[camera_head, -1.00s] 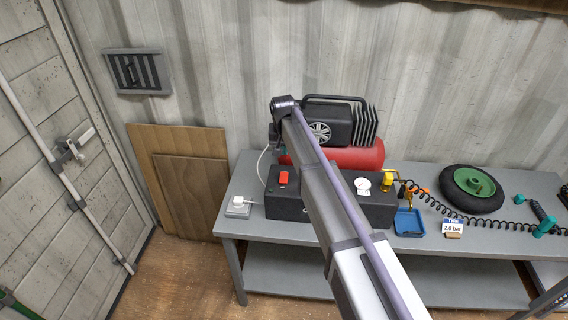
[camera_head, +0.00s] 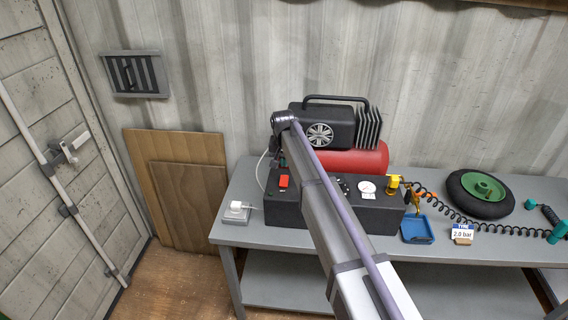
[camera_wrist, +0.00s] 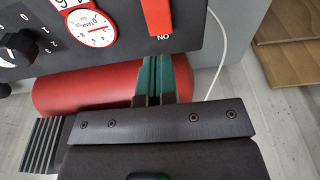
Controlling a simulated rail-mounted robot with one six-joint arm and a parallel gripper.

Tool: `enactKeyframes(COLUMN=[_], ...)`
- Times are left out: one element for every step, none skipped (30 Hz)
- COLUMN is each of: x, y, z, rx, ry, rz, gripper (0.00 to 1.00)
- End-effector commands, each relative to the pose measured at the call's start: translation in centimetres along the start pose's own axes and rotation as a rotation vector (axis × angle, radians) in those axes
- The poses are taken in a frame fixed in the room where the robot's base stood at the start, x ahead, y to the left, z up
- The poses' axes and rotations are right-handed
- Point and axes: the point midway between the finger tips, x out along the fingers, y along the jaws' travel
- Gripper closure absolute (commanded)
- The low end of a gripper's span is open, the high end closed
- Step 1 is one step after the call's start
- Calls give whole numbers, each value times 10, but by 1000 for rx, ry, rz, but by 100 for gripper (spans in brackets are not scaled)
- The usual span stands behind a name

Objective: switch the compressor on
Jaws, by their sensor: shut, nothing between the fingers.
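The compressor has a red tank (camera_head: 352,160) and a black motor on top, behind a black control box (camera_head: 285,210) on the grey bench. A red switch (camera_head: 283,181) sits at the left of the box. In the wrist view, turned upside down, the red switch (camera_wrist: 157,14) is at the top edge, partly cut off, with an inverted "ON" label beside it. My gripper (camera_wrist: 155,62) is shut and empty, its green fingertips pointing at the switch, with a small gap in the picture. In the head view my wrist hides most of the gripper.
A gauge (camera_wrist: 92,27) and black knob (camera_wrist: 18,46) are left of the switch in the wrist view. The bench (camera_head: 400,258) also holds a white socket (camera_head: 236,211), a blue tray (camera_head: 416,229), a coiled hose and a wheel (camera_head: 480,193). Boards (camera_head: 185,190) lean on the wall.

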Motion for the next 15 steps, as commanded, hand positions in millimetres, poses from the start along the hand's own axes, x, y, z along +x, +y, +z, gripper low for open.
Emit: enactKeyframes(x=[24, 30, 38, 44, 49, 55, 58, 61, 63, 64, 64, 64, 63, 63, 62], y=[0, 0, 0, 0, 0, 0, 0, 0, 0, 0, 0, 0, 0, 0, 0], z=[1, 1, 1, 1, 1, 1, 1, 1, 1, 0, 0, 0, 0, 0, 0], rx=[0, 0, 0, 0, 0, 0, 0, 0, 0, 0, 0, 0, 0, 0, 0], ry=[0, 0, 0, 0, 0, 0, 0, 0, 0, 0, 0, 0, 0, 0, 0], rz=[0, 0, 0, 0, 0, 0, 0, 0, 0, 0, 0, 0, 0, 0, 0], gripper=[100, 100, 100, 100, 100, 100, 100, 100, 100, 100, 100, 100, 100, 100, 100])
